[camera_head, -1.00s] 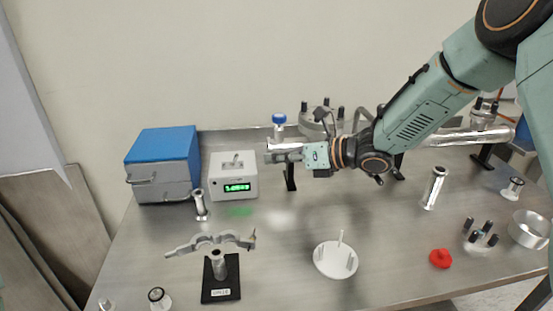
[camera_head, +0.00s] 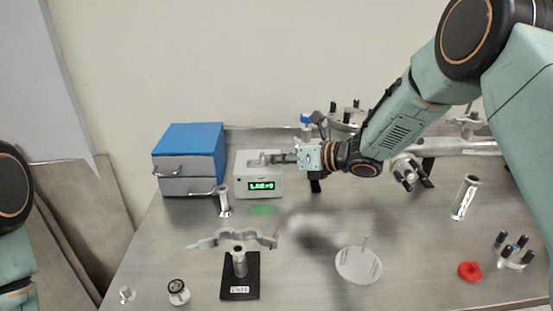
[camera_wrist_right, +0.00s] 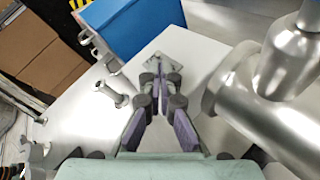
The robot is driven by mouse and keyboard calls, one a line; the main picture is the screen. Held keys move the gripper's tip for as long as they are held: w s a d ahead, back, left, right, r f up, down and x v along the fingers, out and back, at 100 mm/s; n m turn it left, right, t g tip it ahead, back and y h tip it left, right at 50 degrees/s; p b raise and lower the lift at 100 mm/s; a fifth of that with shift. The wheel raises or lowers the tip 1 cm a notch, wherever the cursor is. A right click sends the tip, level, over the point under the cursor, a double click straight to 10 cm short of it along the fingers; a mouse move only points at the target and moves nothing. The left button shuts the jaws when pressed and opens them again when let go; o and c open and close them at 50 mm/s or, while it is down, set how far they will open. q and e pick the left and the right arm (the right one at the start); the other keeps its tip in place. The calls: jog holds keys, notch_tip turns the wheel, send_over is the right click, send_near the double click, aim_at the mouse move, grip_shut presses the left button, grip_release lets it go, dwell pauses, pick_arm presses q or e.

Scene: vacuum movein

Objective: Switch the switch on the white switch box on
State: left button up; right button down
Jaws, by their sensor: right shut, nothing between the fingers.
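The white switch box (camera_head: 241,180) stands on the metal table, left of the middle in the head view, with a lit green display on its front. Its pale top also shows in the right wrist view (camera_wrist_right: 205,62). A small metal switch plate (camera_wrist_right: 180,62) is on that top, just beyond my fingertips; the fingers partly cover the lever, so its position is unclear. My right gripper (camera_head: 268,158) reaches in from the right over the box top. It is shut and empty, its tips (camera_wrist_right: 162,72) at or close to the switch; contact cannot be told. My left gripper is out of view.
A blue-topped box (camera_head: 190,140) with handles stands left of the switch box. A short metal post (camera_head: 224,203) stands before it. Metal pipework (camera_wrist_right: 287,110) is close to the right of my gripper. A white disc (camera_head: 358,265) lies at the front.

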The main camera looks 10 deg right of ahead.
jog(key=shift+a+r, duration=0.1)
jog(key=shift+r, duration=0.05)
jog(key=shift+a+r, duration=0.1)
jog(key=shift+h+p, duration=0.3)
jog(key=shift+a+r+n+g+h+p, duration=0.25)
jog(key=shift+r+n+g+h+p, duration=0.2)
jog(key=shift+h+p, duration=0.4)
jog(key=shift+w+a+r+n+g+h+p, duration=0.1)
jog(key=shift+a+r+n+g+h+p, duration=0.15)
jog(key=shift+h+p, duration=0.4)
jog(key=shift+a+r+n+h+p, duration=0.1)
jog(key=shift+a+n+h+p, duration=0.2)
jog(key=shift+h+p, duration=0.6)
jog(key=shift+w+a+g+h+p, duration=0.15)
jog(key=shift+a+g+h+p, duration=0.3)
jog(key=shift+p, duration=0.5)
jog(key=shift+d+r, duration=0.1)
jog(key=shift+r, duration=0.1)
